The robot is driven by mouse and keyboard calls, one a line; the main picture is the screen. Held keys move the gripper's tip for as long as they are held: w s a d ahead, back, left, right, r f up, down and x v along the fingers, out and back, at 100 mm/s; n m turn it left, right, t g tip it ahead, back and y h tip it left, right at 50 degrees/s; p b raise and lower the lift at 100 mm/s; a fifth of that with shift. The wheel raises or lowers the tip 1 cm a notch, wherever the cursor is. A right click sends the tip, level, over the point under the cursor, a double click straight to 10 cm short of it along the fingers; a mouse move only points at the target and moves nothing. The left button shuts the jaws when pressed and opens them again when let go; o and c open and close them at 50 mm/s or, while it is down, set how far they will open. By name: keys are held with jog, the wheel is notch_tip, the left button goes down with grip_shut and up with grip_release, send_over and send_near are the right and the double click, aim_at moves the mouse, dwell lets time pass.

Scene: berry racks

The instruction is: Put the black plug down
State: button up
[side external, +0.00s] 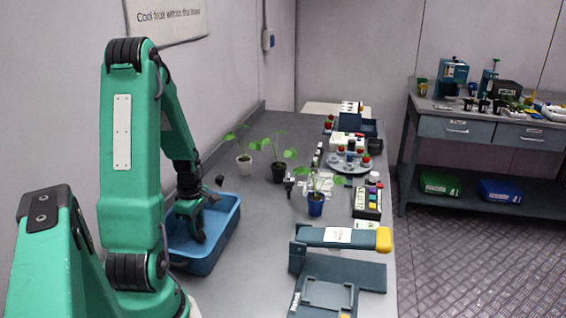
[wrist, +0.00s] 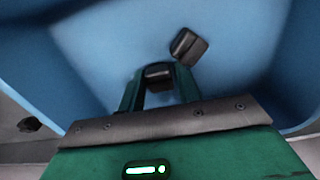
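My gripper (wrist: 158,74) reaches down into a blue bin (wrist: 270,45). In the wrist view its two green fingers close in on a small black plug (wrist: 158,72), which sits between the fingertips and appears gripped. Another black block (wrist: 187,45) lies in the bin just beyond the right fingertip. In the side view my gripper (side external: 198,236) is low inside the blue bin (side external: 228,226); the held plug cannot be made out there. Whether the plug touches the bin floor cannot be told.
A small dark block (side external: 219,180) lies on the bench behind the bin. Potted seedlings (side external: 278,172) and a blue-potted one (side external: 315,205) stand to the right. A blue device with a yellow-ended arm (side external: 340,238) stands at the front right. The bin floor around the gripper looks mostly clear.

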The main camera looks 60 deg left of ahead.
jog(key=shift+r, duration=0.2)
notch_tip(320, 180, up, 12)
dwell(0.9)
dwell(0.5)
jog(key=w+d+r+m+t, duration=0.2)
jog(key=d+r+m, duration=0.2)
jog(key=d+m, duration=0.5)
jog(key=w+d+r+m+t, duration=0.1)
jog(key=d+r+m, duration=0.2)
jog(key=d+m, duration=0.6)
jog(key=w+d+r+m+t, duration=0.2)
jog(key=d+r+m, duration=0.2)
jog(key=d+m, duration=0.5)
jog(key=shift+w+d+r+t, duration=0.3)
jog(key=shift+d, duration=0.3)
dwell(0.5)
